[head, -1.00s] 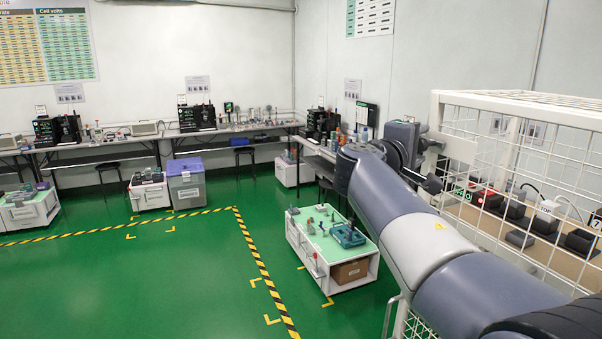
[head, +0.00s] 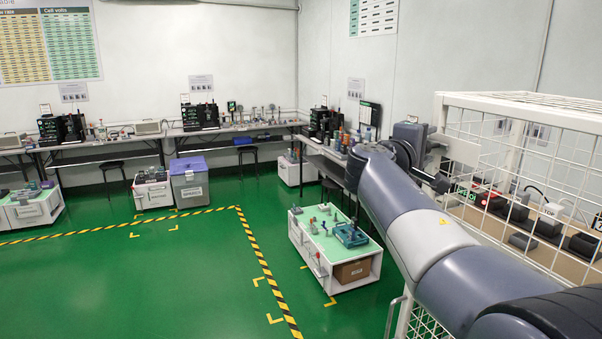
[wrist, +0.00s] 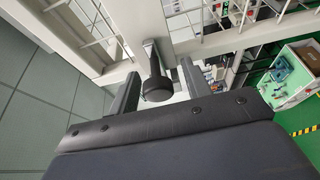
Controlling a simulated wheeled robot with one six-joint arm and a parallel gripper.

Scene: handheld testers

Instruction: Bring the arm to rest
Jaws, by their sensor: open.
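My arm reaches from the lower right of the head view to the front corner of a white wire cage. My gripper (head: 432,162) is at that corner, close to the cage frame (head: 436,120). In the wrist view my gripper (wrist: 157,72) has its two dark fingers apart. A dark round-ended knob or handle (wrist: 156,90) shows between the fingers, in front of a pale cage post (wrist: 113,70). I cannot tell whether a finger touches it. No object is seen gripped.
The cage (head: 520,140) encloses a bench with several dark testers (head: 548,226). A low white cart (head: 312,258) with a green top stands left of my arm. Workbenches (head: 150,137) line the back wall. Green floor (head: 130,285) is clear at left, crossed by striped tape.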

